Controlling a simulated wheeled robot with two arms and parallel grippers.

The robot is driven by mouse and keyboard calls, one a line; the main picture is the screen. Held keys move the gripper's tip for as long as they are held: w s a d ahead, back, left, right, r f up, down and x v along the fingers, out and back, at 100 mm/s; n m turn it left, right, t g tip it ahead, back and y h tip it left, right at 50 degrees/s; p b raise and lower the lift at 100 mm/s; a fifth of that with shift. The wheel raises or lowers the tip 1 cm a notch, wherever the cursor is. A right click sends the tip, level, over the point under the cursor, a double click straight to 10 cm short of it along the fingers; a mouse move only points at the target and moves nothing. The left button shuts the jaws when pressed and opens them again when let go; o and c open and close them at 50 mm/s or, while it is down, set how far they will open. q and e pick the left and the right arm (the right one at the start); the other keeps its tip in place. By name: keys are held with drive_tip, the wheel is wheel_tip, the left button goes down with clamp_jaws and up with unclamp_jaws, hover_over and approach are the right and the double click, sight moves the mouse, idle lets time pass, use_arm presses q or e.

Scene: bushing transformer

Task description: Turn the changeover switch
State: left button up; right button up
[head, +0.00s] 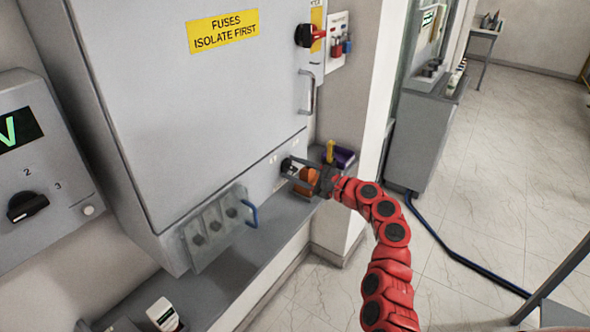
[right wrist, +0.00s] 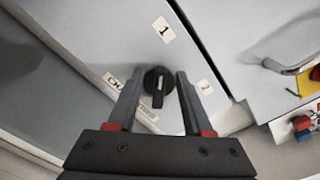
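The changeover switch is a round black knob with a raised bar handle (right wrist: 157,88) on the grey cabinet front. Labels "1" (right wrist: 163,29) and "2" (right wrist: 204,86) sit near it, and a label starting "CHA" is partly hidden by my left-hand finger. The bar lies near vertical in the right wrist view. In the head view the knob (head: 287,165) is low on the cabinet's right side. My right gripper (head: 293,171) is open at it. In the right wrist view its fingers (right wrist: 159,82) stand on either side of the knob, with gaps visible. My left gripper is not in view.
The cabinet door (head: 220,100) has a handle (head: 306,93) and a red-and-black switch (head: 309,36) nearby. A clear cover with a blue handle (head: 218,227) juts out at lower left. Orange (head: 307,180) and purple (head: 343,156) items lie on the ledge beside my gripper.

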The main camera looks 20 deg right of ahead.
drive_tip(key=b+v, duration=0.4)
drive_tip(key=v, duration=1.3)
drive_tip(key=shift+s+d, duration=0.15)
